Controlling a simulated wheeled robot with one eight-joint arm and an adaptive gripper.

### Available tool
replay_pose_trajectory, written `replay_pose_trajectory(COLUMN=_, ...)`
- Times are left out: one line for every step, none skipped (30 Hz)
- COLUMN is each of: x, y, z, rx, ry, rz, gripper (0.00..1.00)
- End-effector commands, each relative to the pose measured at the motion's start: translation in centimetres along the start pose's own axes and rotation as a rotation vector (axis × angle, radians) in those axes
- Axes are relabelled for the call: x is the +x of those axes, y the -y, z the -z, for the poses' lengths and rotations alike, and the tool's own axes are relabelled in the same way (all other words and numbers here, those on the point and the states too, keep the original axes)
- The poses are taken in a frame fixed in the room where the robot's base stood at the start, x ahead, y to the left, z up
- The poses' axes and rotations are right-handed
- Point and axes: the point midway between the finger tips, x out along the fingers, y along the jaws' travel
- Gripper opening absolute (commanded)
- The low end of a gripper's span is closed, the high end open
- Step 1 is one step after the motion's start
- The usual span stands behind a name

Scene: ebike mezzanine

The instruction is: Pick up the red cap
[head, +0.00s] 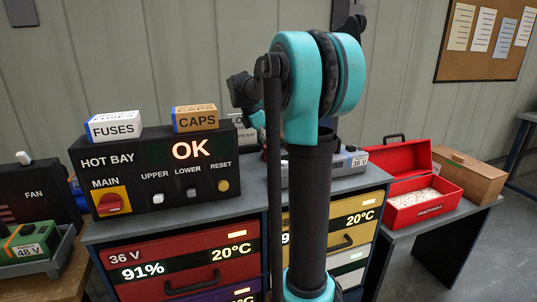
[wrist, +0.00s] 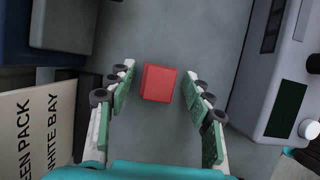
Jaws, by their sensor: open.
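The red cap (wrist: 158,83) shows in the wrist view as a small red block on the grey bench top. My gripper (wrist: 159,83) is open above it, with one green-padded finger to the left of the cap and one to the right. Gaps show between the cap and both fingers. I cannot tell how high the fingertips are above the bench. In the head view the cap is not visible; my arm stands in front of that part of the bench.
In the wrist view, a white sign (wrist: 28,130) stands at left and a pale device (wrist: 279,75) at right. In the head view, the black hot bay panel (head: 150,180) carries FUSES (head: 114,127) and CAPS (head: 195,119) boxes. An open red box (head: 424,207) stands at right.

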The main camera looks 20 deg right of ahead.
Motion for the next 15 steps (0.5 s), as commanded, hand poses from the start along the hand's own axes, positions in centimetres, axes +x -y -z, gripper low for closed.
replay_pose_trajectory(x=-0.01, y=0.0, z=0.01, rx=0.0, ry=0.0, rz=0.0, gripper=0.51)
replay_pose_trajectory(x=-0.02, y=-0.01, z=0.01, rx=0.0, ry=0.0, rz=0.0, gripper=0.5)
replay_pose_trajectory(x=-0.02, y=0.0, z=0.01, rx=0.0, ry=0.0, rz=0.0, gripper=0.45)
replay_pose_trajectory(x=-0.02, y=0.0, z=0.01, rx=0.0, ry=0.0, rz=0.0, gripper=0.41)
replay_pose_trajectory(x=-0.02, y=-0.01, z=0.01, rx=0.0, ry=0.0, rz=0.0, gripper=0.38)
replay_pose_trajectory(x=-0.03, y=0.0, z=0.01, rx=0.0, ry=0.0, rz=0.0, gripper=0.33)
replay_pose_trajectory(x=-0.03, y=0.0, z=0.01, rx=0.0, ry=0.0, rz=0.0, gripper=0.29)
replay_pose_trajectory(x=-0.03, y=0.0, z=0.02, rx=0.0, ry=0.0, rz=0.0, gripper=0.25)
replay_pose_trajectory(x=-0.03, y=0.0, z=0.01, rx=0.0, ry=0.0, rz=0.0, gripper=0.2)
replay_pose_trajectory(x=-0.03, y=0.0, z=0.01, rx=0.0, ry=0.0, rz=0.0, gripper=0.17)
replay_pose_trajectory(x=-0.03, y=0.0, z=0.02, rx=0.0, ry=0.0, rz=0.0, gripper=0.13)
replay_pose_trajectory(x=-0.03, y=0.0, z=0.02, rx=0.0, ry=0.0, rz=0.0, gripper=0.1)
replay_pose_trajectory(x=-0.04, y=0.0, z=0.02, rx=0.0, ry=0.0, rz=0.0, gripper=0.1)
replay_pose_trajectory(x=-0.04, y=0.0, z=0.02, rx=0.0, ry=0.0, rz=0.0, gripper=0.1)
replay_pose_trajectory(x=-0.04, y=0.0, z=0.02, rx=0.0, ry=0.0, rz=0.0, gripper=0.09)
